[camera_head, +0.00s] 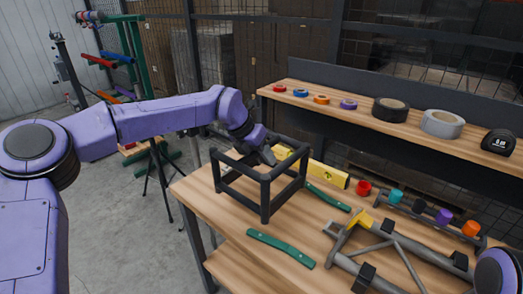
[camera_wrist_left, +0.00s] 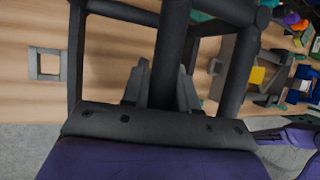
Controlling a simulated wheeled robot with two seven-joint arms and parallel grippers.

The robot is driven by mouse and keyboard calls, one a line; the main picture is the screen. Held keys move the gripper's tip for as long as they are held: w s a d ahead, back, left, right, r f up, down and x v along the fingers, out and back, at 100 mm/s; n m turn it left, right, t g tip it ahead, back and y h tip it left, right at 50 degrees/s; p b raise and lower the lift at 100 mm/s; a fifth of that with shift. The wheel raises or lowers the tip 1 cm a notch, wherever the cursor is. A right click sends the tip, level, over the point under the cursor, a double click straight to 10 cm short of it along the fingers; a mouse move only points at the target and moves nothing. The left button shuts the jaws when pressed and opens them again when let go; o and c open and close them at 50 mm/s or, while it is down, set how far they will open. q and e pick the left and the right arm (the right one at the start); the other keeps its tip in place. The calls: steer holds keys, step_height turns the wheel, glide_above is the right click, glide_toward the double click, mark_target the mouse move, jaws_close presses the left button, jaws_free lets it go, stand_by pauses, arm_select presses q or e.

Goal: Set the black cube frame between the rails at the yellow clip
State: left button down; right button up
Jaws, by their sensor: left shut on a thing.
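The black cube frame (camera_head: 265,203) is at the left part of the wooden table, upright. My left gripper (camera_head: 266,156) is shut on one of its bars at the far upper side; the gripped bar (camera_wrist_left: 172,45) runs between the two fingers in the left wrist view. I cannot tell whether the frame touches the table. The yellow clip (camera_head: 365,219) sits on the grey rails (camera_head: 422,246), right of the frame and apart from it. The clip also shows in the left wrist view (camera_wrist_left: 257,75). My right gripper is not in view.
A yellow level (camera_head: 327,173) lies behind the frame. Green strips (camera_head: 282,248) (camera_head: 328,197) lie in front and to the right. A rack of coloured pieces (camera_head: 443,216) stands behind the rails. A shelf (camera_head: 360,115) with tape rolls is at the back.

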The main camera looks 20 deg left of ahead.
arm_select(q)
steer(key=w+f+p, duration=0.1)
steer(key=w+f, duration=0.2)
steer(key=f, duration=0.3)
steer(key=shift+a+f, duration=0.3)
steer(key=shift+a, duration=0.1)
steer(key=c, duration=1)
jaws_free()
steer(key=shift+f, duration=0.1)
steer(key=shift+o, duration=0.7)
